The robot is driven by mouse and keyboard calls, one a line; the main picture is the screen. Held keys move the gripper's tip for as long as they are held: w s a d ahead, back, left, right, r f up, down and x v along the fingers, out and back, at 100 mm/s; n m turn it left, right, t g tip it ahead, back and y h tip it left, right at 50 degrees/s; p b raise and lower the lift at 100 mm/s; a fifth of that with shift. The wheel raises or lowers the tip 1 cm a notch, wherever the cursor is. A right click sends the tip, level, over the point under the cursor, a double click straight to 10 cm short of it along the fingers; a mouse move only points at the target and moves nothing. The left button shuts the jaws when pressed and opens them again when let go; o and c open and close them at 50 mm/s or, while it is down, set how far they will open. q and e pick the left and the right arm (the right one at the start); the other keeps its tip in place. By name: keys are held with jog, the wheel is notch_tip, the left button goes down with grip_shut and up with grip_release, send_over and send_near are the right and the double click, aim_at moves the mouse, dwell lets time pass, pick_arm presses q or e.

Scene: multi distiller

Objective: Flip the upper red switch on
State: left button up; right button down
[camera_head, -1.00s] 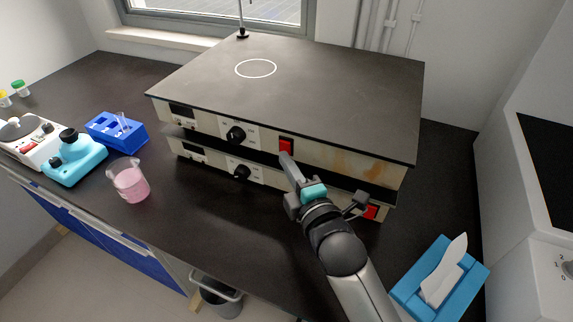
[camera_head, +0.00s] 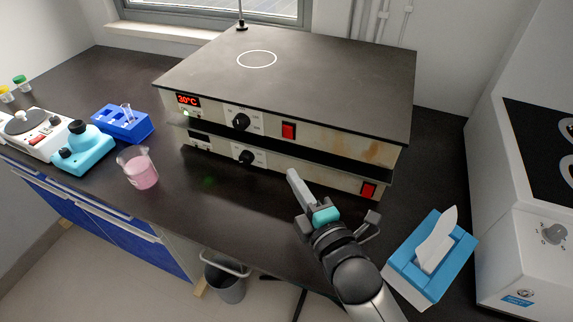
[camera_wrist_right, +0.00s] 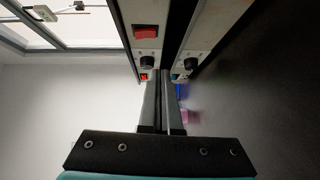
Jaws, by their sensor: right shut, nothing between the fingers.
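The upper red switch (camera_head: 288,131) is on the front of the upper hot plate (camera_head: 335,142), and it also shows in the right wrist view (camera_wrist_right: 146,32). The upper display (camera_head: 188,100) is lit and reads 30°C, with a small green light below it. The lower red switch (camera_head: 368,190) is on the lower unit (camera_head: 300,178), whose display (camera_head: 199,137) is dark. My right gripper (camera_head: 293,174) is shut and empty, in front of the units and apart from the upper switch. Its fingers also show in the right wrist view (camera_wrist_right: 162,100). My left gripper is not in view.
A blue tissue box (camera_head: 425,272) stands right of my right arm. A beaker of pink liquid (camera_head: 140,170), a blue tube rack (camera_head: 122,125) and a teal device (camera_head: 82,150) stand at left.

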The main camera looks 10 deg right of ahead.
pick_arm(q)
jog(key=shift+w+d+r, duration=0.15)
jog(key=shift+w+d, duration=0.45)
pick_arm(e)
jog(key=s, duration=0.4)
jog(key=shift+s+d+f, duration=0.15)
jog(key=shift+s+d, duration=0.1)
jog(key=shift+d, duration=0.05)
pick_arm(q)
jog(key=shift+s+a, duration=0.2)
